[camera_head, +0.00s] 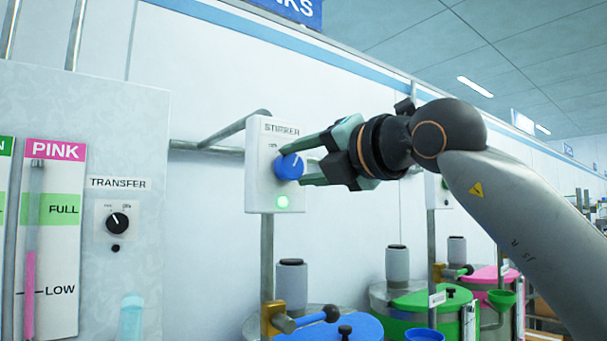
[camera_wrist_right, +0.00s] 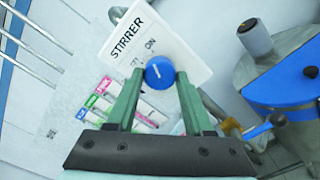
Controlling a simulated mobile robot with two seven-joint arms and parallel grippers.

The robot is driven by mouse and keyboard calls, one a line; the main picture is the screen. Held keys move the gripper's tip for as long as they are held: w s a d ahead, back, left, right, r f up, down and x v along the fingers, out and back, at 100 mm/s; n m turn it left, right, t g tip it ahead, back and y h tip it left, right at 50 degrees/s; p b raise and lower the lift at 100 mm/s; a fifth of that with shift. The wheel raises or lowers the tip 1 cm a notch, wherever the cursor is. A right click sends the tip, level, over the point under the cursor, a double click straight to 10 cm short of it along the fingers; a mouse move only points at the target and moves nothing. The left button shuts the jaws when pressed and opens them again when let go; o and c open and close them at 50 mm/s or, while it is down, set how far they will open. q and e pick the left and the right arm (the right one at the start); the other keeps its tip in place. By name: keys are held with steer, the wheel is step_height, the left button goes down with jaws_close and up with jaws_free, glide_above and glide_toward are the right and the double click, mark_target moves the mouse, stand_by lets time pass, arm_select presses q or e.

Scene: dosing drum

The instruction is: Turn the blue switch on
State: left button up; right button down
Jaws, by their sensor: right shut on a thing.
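The blue switch (camera_head: 289,167) is a round knob with a white mark on the front of a white box labelled STIRRER (camera_head: 261,185). In the head view the mark points up and to the right. A green light (camera_head: 283,203) glows below the knob. My right gripper (camera_head: 303,166) is shut on the knob, one finger on each side. The right wrist view also shows the knob (camera_wrist_right: 160,72) between the fingertips, with an ON label above it. The upper finger hides part of the label area in the head view. My left gripper is not in view.
A blue-lidded drum (camera_head: 345,328) stands below the box, with green (camera_head: 425,298) and pink (camera_head: 488,273) lidded drums to its right. A TRANSFER panel with a black knob (camera_head: 117,223) is on the left. A pipe (camera_head: 205,145) runs behind the box.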

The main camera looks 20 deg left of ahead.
steer(key=shift+m, duration=0.6)
steer(key=shift+c, duration=1.4)
jaws_free()
